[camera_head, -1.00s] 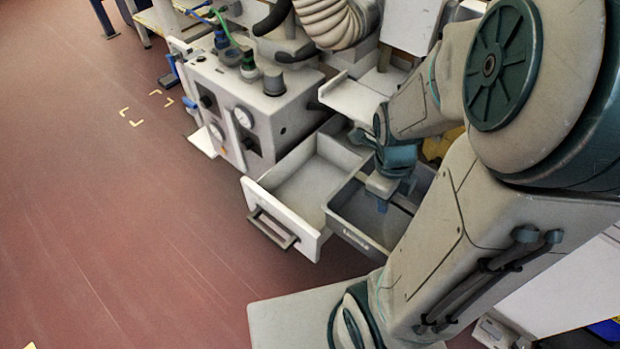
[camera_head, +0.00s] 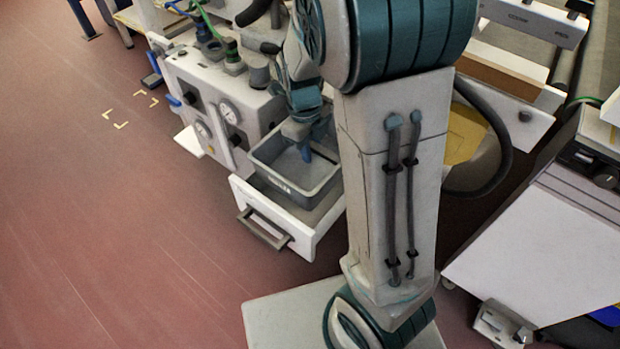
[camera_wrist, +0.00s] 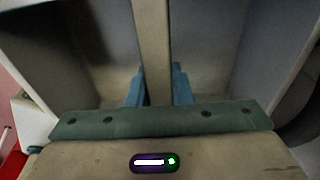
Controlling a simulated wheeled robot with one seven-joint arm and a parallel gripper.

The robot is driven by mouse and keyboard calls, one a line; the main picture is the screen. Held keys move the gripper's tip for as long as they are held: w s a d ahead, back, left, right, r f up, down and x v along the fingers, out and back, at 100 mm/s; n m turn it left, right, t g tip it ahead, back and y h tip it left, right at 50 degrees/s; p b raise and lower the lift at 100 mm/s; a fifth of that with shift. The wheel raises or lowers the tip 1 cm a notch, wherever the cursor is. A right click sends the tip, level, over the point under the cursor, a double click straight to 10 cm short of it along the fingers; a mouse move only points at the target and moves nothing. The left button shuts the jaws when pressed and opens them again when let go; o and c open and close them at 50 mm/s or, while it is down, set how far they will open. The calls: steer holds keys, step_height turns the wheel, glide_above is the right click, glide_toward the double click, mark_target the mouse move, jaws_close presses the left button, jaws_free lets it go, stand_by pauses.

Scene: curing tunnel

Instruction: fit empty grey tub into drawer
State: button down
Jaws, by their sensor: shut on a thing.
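The grey tub (camera_head: 283,188) is empty and looks level. It is over the rear part of the open white drawer (camera_head: 262,212), within its side walls as seen in the head view. I cannot tell whether its base touches the drawer floor. My gripper (camera_head: 304,148) reaches down into the tub from above and is shut on it. In the wrist view my blue fingertips (camera_wrist: 158,88) stand on both sides of a pale upright strip (camera_wrist: 152,45), with grey walls to left and right. My arm hides the tub's right end and part of the drawer.
A white control box with gauges (camera_head: 215,105) stands just left of and behind the drawer. The drawer handle (camera_head: 263,230) faces the open red floor (camera_head: 110,220). A pale worktop (camera_head: 560,240) is at the right, with a dark hose (camera_head: 508,150) near it.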

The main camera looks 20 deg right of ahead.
mark_target(309, 179)
step_height(309, 179, down, 12)
steer(key=b, duration=0.3)
steer(key=shift+w+a, duration=0.1)
steer(key=shift+w, duration=0.05)
steer(key=c, duration=1.3)
jaws_free()
steer(key=shift+f, duration=0.1)
steer(key=r+p, duration=0.1)
steer(key=r, duration=0.3)
steer(key=r+p, duration=0.1)
steer(key=r, duration=0.3)
steer(key=w+a+r+p, duration=0.1)
steer(key=r, duration=0.3)
steer(key=shift+r, duration=0.1)
